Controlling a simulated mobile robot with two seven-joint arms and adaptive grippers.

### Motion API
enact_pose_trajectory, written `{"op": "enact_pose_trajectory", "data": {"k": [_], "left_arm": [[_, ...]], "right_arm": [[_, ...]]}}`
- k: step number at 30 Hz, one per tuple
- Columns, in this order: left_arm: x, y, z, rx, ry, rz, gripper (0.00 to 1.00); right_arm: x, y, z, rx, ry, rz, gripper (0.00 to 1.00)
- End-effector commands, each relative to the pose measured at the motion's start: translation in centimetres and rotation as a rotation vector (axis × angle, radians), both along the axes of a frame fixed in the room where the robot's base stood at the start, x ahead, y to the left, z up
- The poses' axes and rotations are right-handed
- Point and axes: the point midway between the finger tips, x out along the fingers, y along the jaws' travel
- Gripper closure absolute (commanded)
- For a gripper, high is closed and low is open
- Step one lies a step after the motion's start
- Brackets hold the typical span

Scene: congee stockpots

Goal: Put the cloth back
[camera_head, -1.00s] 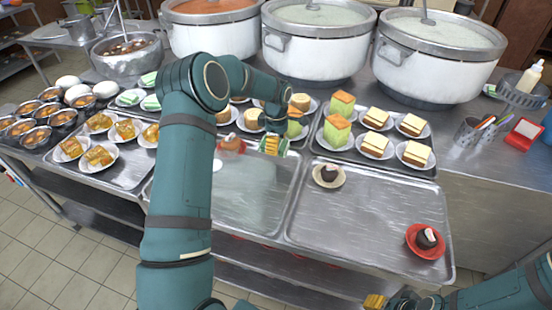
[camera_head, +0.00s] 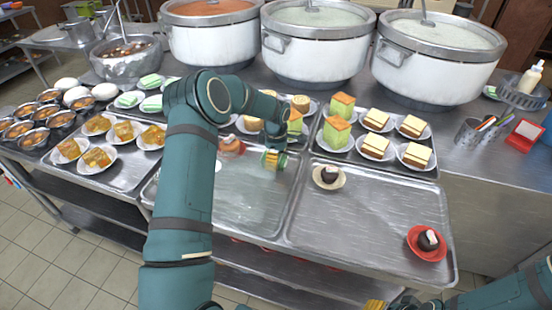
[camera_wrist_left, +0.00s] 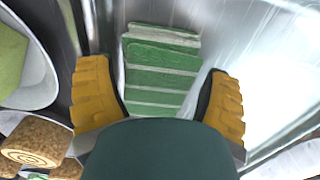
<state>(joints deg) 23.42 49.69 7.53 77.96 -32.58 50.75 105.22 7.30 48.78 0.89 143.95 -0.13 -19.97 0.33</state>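The cloth is a green and white striped folded piece (camera_wrist_left: 162,70), seen in the left wrist view between the yellow finger pads of my left gripper (camera_wrist_left: 160,100). In the head view my left gripper (camera_head: 274,160) is low over the back edge of the middle tray (camera_head: 245,205), with a little green showing at its fingers. Whether the cloth touches the tray is unclear. My right gripper (camera_head: 376,304) shows only yellow fingertips at the bottom edge; its opening is hidden.
A dark cake on a cream plate (camera_head: 329,177) and one on a red plate (camera_head: 427,243) sit on the right tray (camera_head: 360,225). Plated cakes (camera_head: 375,146) stand behind. Large white pots (camera_head: 318,50) line the back. The right tray's middle is clear.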

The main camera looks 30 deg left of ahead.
Motion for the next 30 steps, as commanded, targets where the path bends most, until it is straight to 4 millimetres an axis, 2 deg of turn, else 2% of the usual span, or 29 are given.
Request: {"op": "enact_pose_trajectory", "data": {"k": [8, 11, 14, 24, 30], "left_arm": [[0.0, 0.0, 0.2, 0.0, 0.0, 0.0, 0.2], [0.0, 0.0, 0.9, 0.0, -0.001, 0.0, 0.2], [0.1, 0.0, 2.4, 0.002, -0.004, -0.001, 0.2], [0.1, 0.0, 9.3, 0.002, -0.003, -0.001, 0.2], [0.1, 0.0, 11.7, 0.001, -0.001, -0.001, 0.2]], "right_arm": [[0.0, 0.0, 0.2, 0.0, 0.0, 0.0, 0.53], [0.0, 0.0, 0.5, 0.0, 0.0, 0.0, 0.53], [0.1, 0.0, 0.6, 0.0, -0.002, -0.002, 0.53], [0.3, -0.1, 1.5, -0.002, -0.007, -0.006, 0.53], [0.4, -0.1, 1.7, -0.002, -0.01, -0.008, 0.53]]}}
